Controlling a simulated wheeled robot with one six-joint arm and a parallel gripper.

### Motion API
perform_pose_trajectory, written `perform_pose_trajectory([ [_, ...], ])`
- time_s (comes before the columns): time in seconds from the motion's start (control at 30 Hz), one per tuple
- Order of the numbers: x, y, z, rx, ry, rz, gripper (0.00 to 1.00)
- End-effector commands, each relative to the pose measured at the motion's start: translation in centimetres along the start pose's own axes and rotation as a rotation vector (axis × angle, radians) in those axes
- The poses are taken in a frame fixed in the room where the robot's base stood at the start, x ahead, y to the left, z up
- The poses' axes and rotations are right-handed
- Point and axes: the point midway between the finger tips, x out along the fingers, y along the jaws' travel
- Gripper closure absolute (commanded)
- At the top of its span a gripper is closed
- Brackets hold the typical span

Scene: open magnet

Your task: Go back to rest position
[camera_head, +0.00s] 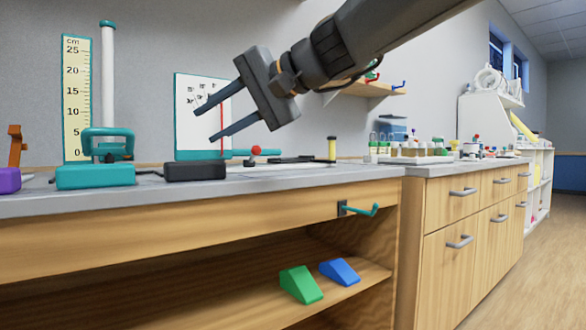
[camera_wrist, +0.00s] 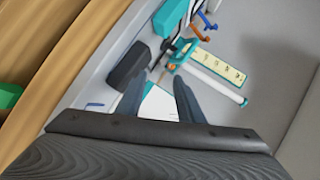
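My gripper (camera_head: 203,122) is open, with its two dark fingers spread apart and nothing between them. It hangs in the air above the counter (camera_head: 240,184), in front of a white panel with a teal frame (camera_head: 192,130). My arm reaches in from the upper right. In the wrist view my gripper (camera_wrist: 157,92) also shows open. Beyond its fingers are a black block (camera_wrist: 128,65), a yellow ruler (camera_wrist: 217,64) and a white rod (camera_wrist: 213,84).
On the counter stand the teal-framed ruler (camera_head: 77,98), a teal block with a handle (camera_head: 95,175), a black block (camera_head: 195,171) and a red ball (camera_head: 256,150). A teal hook (camera_head: 361,210) juts from the counter front. Green (camera_head: 300,285) and blue wedges (camera_head: 340,271) sit below. Floor is clear at right.

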Motion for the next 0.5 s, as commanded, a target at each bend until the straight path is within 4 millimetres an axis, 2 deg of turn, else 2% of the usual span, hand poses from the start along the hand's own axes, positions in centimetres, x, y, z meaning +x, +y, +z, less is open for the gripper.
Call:
perform_pose_trajectory([
  [0.03,1.0,2.5,2.4,-0.015,-0.041,0.055,0.66],
  [0.1,2.1,6.1,5.5,-0.045,-0.095,0.136,0.66],
  [0.23,3.0,12.8,11.5,-0.113,-0.203,0.281,0.66],
  [0.37,2.6,19.5,17.5,-0.2,-0.318,0.421,0.66],
  [0.5,1.0,26.2,23.3,-0.305,-0.442,0.556,0.66],
])
